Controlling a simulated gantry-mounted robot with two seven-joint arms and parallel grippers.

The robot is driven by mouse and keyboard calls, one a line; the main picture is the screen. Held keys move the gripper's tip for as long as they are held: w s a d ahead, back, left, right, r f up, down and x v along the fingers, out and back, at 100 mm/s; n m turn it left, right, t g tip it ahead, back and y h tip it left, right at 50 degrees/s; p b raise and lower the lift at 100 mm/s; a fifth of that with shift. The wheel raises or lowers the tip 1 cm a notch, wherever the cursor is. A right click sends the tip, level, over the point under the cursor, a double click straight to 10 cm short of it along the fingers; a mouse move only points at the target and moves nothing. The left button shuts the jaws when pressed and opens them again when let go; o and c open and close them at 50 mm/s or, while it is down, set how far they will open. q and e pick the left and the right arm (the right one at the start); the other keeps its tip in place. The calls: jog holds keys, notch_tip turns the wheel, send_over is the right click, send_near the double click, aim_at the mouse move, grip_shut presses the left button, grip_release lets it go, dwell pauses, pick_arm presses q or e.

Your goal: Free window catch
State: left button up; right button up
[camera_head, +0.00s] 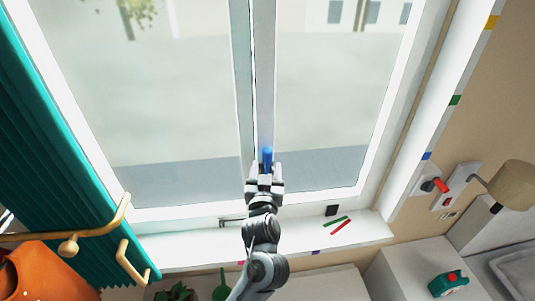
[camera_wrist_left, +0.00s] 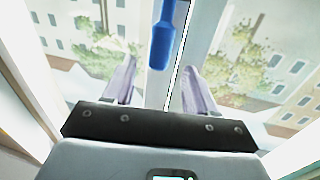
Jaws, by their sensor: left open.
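The window catch is a blue handle (camera_head: 267,154) on the upright bar between the two panes. It hangs down with its rounded lower end free, as the left wrist view shows (camera_wrist_left: 161,45). My left gripper (camera_head: 265,169) is open and empty, just below the handle in the head view. In the left wrist view, its two fingers (camera_wrist_left: 158,70) stand apart on either side of the bar. The handle's lower end shows between and beyond the fingertips, and I see no contact. My right gripper is not in view.
The white sill (camera_head: 190,248) holds a small black block (camera_head: 331,210) and a green strip (camera_head: 335,222) beside a red strip (camera_head: 341,227). A teal curtain (camera_head: 65,170) hangs at the left, near a brass hook (camera_head: 68,245).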

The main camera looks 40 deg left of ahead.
aim_at(267, 158)
pick_arm(q)
jog(key=shift+p+x, duration=0.65)
jog(key=shift+x, duration=2.9)
jog(key=shift+c, duration=0.3)
grip_shut()
